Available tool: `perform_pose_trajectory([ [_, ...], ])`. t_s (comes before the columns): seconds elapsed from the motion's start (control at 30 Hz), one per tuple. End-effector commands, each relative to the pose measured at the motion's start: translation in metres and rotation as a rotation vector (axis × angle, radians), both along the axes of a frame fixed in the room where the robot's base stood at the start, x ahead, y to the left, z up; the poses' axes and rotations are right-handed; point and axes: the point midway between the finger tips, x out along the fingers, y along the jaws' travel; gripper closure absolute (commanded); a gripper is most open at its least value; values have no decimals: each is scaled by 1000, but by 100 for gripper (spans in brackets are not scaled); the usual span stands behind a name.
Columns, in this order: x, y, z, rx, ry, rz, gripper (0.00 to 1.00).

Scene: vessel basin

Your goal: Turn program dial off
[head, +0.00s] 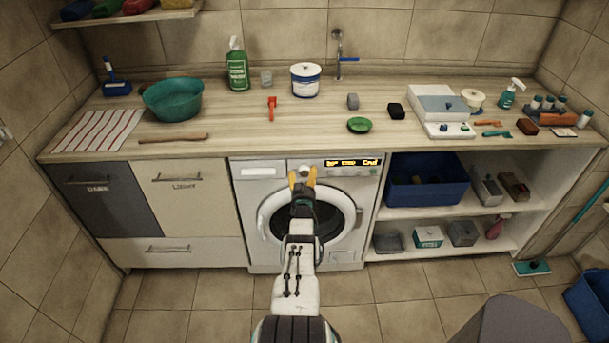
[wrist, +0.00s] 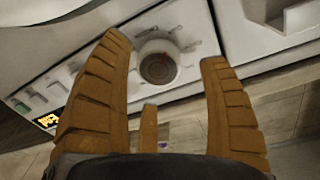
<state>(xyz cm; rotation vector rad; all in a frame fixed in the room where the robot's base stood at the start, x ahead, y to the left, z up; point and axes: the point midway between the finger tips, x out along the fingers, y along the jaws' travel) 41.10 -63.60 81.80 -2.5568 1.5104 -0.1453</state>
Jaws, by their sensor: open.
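The program dial is a round, pale knob on the front panel of the white washing machine (head: 350,193). In the wrist view the dial (wrist: 158,62) shows a red mark at its upper right and small symbols on the panel around it. My gripper (head: 302,176) is at the machine's panel in the head view, in front of the dial. In the wrist view my gripper (wrist: 165,75) is open, with its orange fingers on either side of the dial. I cannot tell whether a finger touches it. The lit display (head: 352,162) reads "End" at its right.
The wooden worktop (head: 230,130) runs just above the machine, with a teal bowl (head: 173,99) and a white pot (head: 305,80) on it. Cabinets stand left, open shelves with a blue bin (head: 427,190) right.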

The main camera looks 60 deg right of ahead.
Motion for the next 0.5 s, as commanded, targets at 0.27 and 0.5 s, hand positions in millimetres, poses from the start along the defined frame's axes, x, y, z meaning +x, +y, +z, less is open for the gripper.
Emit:
perform_pose_trajectory([
  [0.27, 8, -14, -2, -4, -2, 0, 30],
  [0.5, 10, -18, 0, -3, -1, -1, 30],
])
